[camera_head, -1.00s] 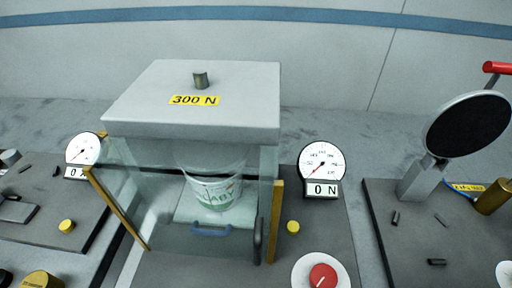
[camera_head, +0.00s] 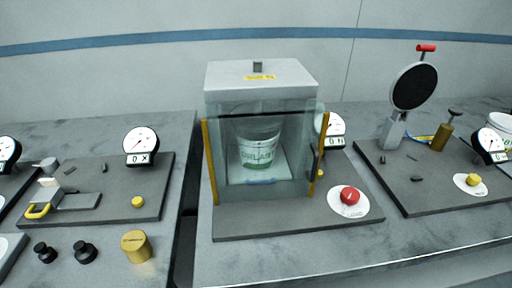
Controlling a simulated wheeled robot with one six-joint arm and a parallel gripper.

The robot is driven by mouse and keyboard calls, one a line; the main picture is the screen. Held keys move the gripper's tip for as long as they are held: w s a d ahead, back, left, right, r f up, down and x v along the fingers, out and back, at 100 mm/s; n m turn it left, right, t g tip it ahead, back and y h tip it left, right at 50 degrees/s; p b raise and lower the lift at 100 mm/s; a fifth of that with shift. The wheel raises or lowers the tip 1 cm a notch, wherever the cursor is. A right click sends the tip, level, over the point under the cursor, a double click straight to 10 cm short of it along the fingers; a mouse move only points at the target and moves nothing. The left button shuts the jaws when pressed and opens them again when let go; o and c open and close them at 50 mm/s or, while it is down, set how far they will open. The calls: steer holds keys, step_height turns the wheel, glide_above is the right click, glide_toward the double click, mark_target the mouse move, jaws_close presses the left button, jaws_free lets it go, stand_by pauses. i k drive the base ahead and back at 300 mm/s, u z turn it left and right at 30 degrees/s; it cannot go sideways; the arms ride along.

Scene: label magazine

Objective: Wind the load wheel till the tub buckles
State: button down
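The tub (camera_head: 258,152), white with green print, stands upright inside a clear-walled press chamber (camera_head: 262,90) with a thick grey top and a yellow label. It shows no visible buckling. A red knob (camera_head: 349,194) on a white dial plate (camera_head: 336,210) marked with small print, which looks like the load wheel, sits at the chamber's front right. A round gauge (camera_head: 335,124) with a digital readout is partly hidden behind the chamber's right side. I cannot tell whether the clear front panel is closed. My gripper is not in view.
A dark board (camera_head: 107,192) with a gauge (camera_head: 141,142) and a yellow button is at left. Black knobs and a brass cylinder (camera_head: 136,246) stand in front of it. At right, another board (camera_head: 430,180) carries a black disc (camera_head: 414,86) on a stand. The bench front edge is clear.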

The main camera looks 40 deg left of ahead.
mark_target(349, 195)
steer(key=z, duration=1)
steer(key=i, duration=0.8)
steer(key=u, duration=2.8)
steer(key=i, duration=0.5)
steer(key=u, duration=0.05)
